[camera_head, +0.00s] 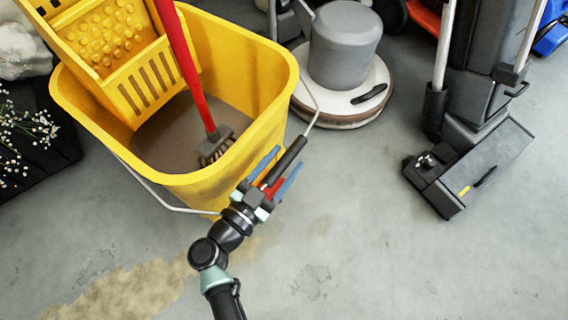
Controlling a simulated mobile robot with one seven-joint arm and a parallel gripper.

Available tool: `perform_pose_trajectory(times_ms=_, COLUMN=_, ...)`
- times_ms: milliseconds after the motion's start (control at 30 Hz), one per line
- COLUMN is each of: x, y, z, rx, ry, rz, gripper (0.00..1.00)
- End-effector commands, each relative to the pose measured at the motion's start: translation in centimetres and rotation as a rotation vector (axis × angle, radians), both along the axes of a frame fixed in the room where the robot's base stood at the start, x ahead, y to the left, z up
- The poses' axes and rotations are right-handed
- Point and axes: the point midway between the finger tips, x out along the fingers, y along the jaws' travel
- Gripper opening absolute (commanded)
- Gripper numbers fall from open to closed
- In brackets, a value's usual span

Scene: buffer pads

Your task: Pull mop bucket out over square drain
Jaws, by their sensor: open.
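The yellow mop bucket (278,104) stands at upper left, with dirty brown water inside. Its wire handle (160,197) hangs down around the near side and carries a black grip (293,152). My gripper (286,160) is at the bucket's near right side. Its two blue fingers are apart, one on each side of the black grip in this view. I cannot tell whether they touch it. No square drain is visible.
A yellow wringer (108,42) and a red-handled brush (186,62) are in the bucket. A grey floor machine (345,47) stands close behind right, and a dark upright cleaner (468,165) farther right. White flowers (30,130) are at left. The front right floor is clear, with brown stains (130,292) at front left.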

Motion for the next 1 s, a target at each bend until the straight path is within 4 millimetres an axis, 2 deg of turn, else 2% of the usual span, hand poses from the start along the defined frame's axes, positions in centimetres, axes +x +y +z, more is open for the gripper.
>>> perform_pose_trajectory(times_ms=367, x=0.51, y=-0.36, z=0.08, rx=0.001, ry=-0.001, rz=0.0, gripper=0.59)
perform_pose_trajectory(times_ms=700, x=0.48, y=-0.34, z=0.05, rx=0.001, ry=-0.001, rz=0.0, gripper=0.0)
perform_pose_trajectory(times_ms=1000, x=0.46, y=-0.33, z=0.03, rx=0.001, ry=-0.001, rz=0.0, gripper=0.0)
